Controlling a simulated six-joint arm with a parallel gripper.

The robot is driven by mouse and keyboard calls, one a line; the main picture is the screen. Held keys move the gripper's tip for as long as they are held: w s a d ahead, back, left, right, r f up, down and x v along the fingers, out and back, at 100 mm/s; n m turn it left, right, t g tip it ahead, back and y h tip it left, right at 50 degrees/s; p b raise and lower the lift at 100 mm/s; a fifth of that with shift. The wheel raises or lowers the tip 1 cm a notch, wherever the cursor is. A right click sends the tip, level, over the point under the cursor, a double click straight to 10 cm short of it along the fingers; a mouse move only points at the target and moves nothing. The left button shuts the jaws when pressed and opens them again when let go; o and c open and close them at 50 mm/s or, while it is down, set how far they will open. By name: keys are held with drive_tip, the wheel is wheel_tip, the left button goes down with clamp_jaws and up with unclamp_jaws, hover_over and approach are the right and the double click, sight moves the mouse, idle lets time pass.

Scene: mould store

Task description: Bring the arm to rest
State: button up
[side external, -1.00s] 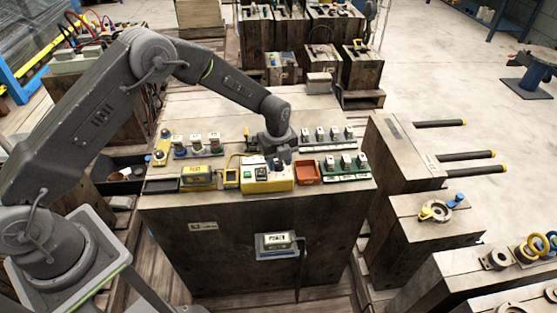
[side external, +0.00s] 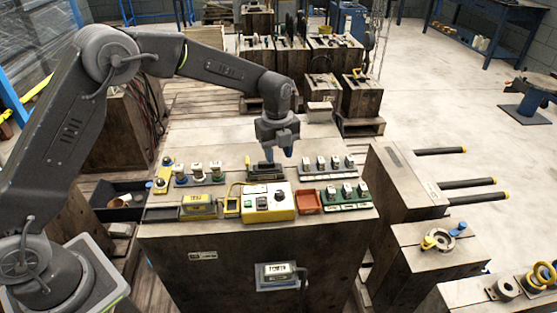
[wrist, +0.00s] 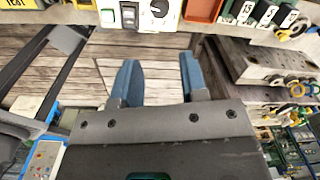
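My gripper (side external: 279,152) hangs above the wooden bench block (side external: 230,245), just behind the yellow-and-white control box (side external: 267,203). In the wrist view my gripper's two blue fingers (wrist: 160,82) stand apart with nothing between them. The wrist view also shows the lower edge of the control box with its switches and black knob (wrist: 158,8) at the top. A dark block (side external: 265,171) sits on the bench below and near the fingers; whether they touch it cannot be told from the side view.
Rows of labelled switches stand on the bench at left (side external: 199,173) and right (side external: 328,166). An orange-red tray (side external: 308,201) lies right of the control box. Black bars with yellow ends (side external: 473,183) stick out at right. The air above the bench is mostly clear.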

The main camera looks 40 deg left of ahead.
drive_tip(key=s+a+r+n+t, duration=0.3)
drive_tip(key=s+r+n, duration=0.8)
drive_tip(key=s+r, duration=0.4)
drive_tip(key=s+a+r+n+t, duration=0.1)
drive_tip(key=s+a+n+t, duration=0.1)
drive_tip(key=s+n, duration=1)
drive_tip(key=s, duration=0.4)
drive_tip(key=shift+s+n, duration=0.35)
drive_tip(key=shift+n, duration=0.05)
